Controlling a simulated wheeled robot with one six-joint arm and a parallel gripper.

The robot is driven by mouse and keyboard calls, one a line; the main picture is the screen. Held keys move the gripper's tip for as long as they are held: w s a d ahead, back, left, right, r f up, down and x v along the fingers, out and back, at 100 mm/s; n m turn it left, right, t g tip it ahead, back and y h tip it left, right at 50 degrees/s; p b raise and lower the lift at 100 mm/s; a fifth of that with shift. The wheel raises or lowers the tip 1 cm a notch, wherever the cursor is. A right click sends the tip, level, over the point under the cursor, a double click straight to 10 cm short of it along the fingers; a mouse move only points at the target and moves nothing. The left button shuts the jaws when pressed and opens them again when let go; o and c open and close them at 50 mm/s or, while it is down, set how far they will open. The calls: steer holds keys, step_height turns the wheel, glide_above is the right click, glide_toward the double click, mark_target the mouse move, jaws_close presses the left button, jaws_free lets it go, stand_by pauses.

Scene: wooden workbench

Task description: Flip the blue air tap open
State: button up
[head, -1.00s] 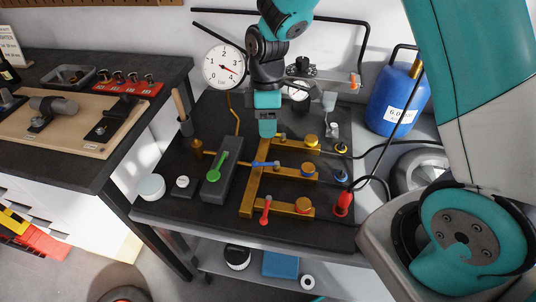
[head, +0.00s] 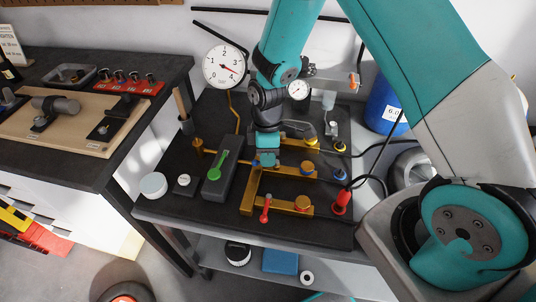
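The brass manifold (head: 251,194) lies on the dark bench top with three branches running right. In the head view my gripper (head: 266,163) points down over the left part of the middle branch, where the blue tap sits. The gripper's teal body covers the blue tap's handle, so its present angle is hidden. I cannot tell whether the fingers touch the handle, or how far apart they are.
The red tap (head: 265,210) is on the front branch, close to my gripper. A grey block with a green lever (head: 215,168) stands just left. A pressure gauge (head: 224,67) stands behind. Colored hose fittings, including a red one (head: 341,203), line the right side.

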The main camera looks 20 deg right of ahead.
jaws_close()
steer(key=shift+w+d+m+y, duration=0.1)
steer(key=shift+w+m+y, duration=0.05)
steer(key=shift+m, duration=0.55)
steer(key=shift+w+d+m+y, duration=0.1)
steer(key=shift+m+y, duration=0.05)
steer(key=shift+m, duration=0.55)
steer(key=o, duration=0.5)
jaws_free()
steer(key=b+v, duration=0.1)
steer(key=v, duration=0.7)
steer(key=b+v, duration=0.1)
steer(key=v, duration=0.8)
steer(key=shift+s+r, duration=0.15)
steer(key=shift+r, duration=0.15)
